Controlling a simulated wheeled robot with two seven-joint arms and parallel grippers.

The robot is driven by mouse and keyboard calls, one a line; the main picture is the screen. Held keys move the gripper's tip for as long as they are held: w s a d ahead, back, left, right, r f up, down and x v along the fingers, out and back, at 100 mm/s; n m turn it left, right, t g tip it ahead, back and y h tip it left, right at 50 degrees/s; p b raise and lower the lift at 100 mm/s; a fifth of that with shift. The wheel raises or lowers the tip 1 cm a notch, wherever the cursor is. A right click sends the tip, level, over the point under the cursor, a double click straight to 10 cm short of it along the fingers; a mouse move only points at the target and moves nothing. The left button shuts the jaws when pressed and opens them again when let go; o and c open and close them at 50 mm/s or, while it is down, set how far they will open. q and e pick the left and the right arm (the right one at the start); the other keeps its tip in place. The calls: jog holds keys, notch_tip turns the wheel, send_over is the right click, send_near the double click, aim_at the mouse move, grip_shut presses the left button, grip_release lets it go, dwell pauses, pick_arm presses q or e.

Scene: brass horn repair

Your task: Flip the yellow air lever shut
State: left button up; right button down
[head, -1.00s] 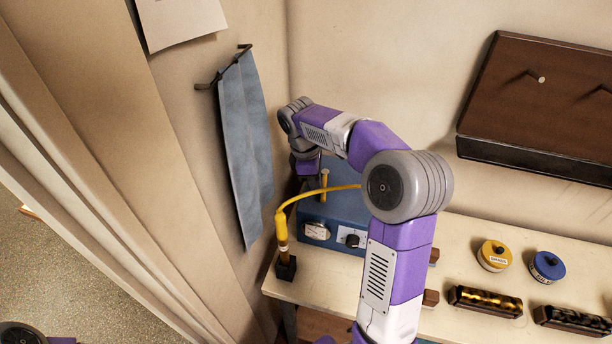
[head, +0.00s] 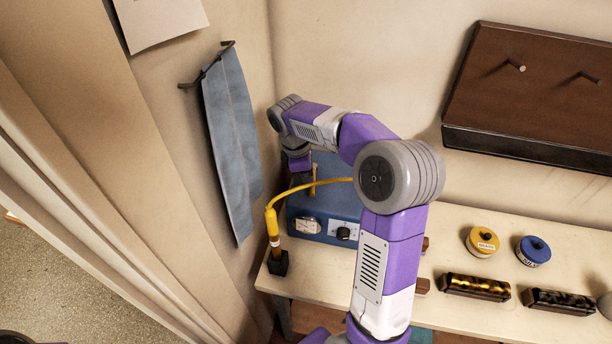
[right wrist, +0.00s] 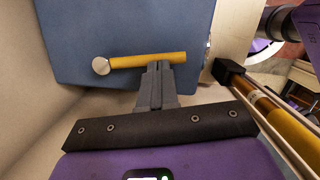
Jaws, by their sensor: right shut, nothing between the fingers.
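My right gripper (head: 303,176) is beside the lever in the head view. My left gripper is out of view.
A yellow hose (head: 305,187) arches from the yellow torch handle (head: 272,225) in its dark holder (head: 278,263) close to the box. A blue cloth (head: 232,145) hangs at the left. Yellow (head: 482,242) and blue (head: 533,251) tins stand on the bench's (head: 452,222) right.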

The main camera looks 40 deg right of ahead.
jog(key=shift+s+d+n+p, duration=0.2)
jog(key=shift+s+n+p, duration=0.1)
jog(key=shift+n, duration=0.2)
jog(key=shift+s+d+r+n+p, duration=0.1)
jog(key=shift+s+d+n+p, duration=0.3)
jog(key=shift+n, duration=0.25)
jog(key=shift+s+d+r+n+p, duration=0.15)
jog(key=shift+d+n+p, duration=0.1)
jog(key=shift+n+p, duration=0.35)
jog(key=d+n+p, duration=0.1)
jog(key=n, duration=0.1)
jog(key=s+d+n+t+p, duration=0.1)
jog(key=shift+n, duration=0.35)
jog(key=d+n+p, duration=0.1)
jog(key=n+p, duration=0.1)
jog(key=d+n+t+p, duration=0.1)
jog(key=n+p, duration=0.1)
jog(key=p, duration=0.1)
jog(key=shift+s+d, duration=0.15)
jog(key=shift+d, duration=0.2)
jog(key=shift+d+f+n+p, duration=0.1)
jog(key=shift+d+n+p, duration=0.5)
jog(key=shift+n+p, duration=0.5)
jog(key=shift+d+f, duration=0.1)
jog(key=shift+f, duration=0.05)
jog(key=shift+w, duration=0.2)
jog(key=shift+w+a, duration=0.55)
jog(key=shift+w, duration=0.15)
